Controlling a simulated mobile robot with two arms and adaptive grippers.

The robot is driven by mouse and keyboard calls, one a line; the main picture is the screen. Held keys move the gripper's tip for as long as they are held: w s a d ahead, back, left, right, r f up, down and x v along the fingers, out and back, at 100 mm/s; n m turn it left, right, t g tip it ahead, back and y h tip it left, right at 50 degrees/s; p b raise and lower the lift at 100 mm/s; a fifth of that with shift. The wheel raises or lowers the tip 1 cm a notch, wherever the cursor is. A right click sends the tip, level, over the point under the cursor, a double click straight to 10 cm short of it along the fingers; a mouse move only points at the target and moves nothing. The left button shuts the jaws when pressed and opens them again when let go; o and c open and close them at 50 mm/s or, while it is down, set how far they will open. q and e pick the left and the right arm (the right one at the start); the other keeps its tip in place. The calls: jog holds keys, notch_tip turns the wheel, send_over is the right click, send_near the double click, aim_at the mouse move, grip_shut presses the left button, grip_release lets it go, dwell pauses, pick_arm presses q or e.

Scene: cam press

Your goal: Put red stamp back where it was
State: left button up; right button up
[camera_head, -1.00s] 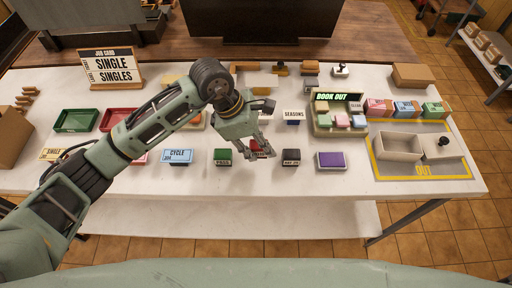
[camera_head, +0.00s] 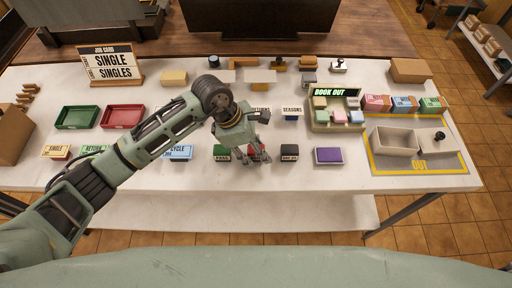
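The red stamp (camera_head: 255,156) sits in the front row on the white table, between a green stamp (camera_head: 221,153) and a black stamp (camera_head: 289,152). My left gripper (camera_head: 253,159) points down over the red stamp, with its fingers around it. The fingers hide most of the stamp, so I cannot tell whether they are closed on it or apart from it. My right gripper is not in view.
A purple stamp pad (camera_head: 328,156) lies to the right. The BOOK OUT rack (camera_head: 318,123) and the yellow-edged OUT area (camera_head: 436,168) are farther right. Red (camera_head: 122,117) and green (camera_head: 77,118) trays stand at the left. The table's front strip is clear.

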pick_arm(q)
jog(key=shift+o, duration=0.3)
jog(key=shift+r+p, duration=0.25)
jog(key=shift+p, duration=0.05)
jog(key=b+v, duration=0.4)
jog(key=v, duration=0.7)
jog(key=shift+a+r, duration=0.25)
jog(key=shift+r, duration=0.1)
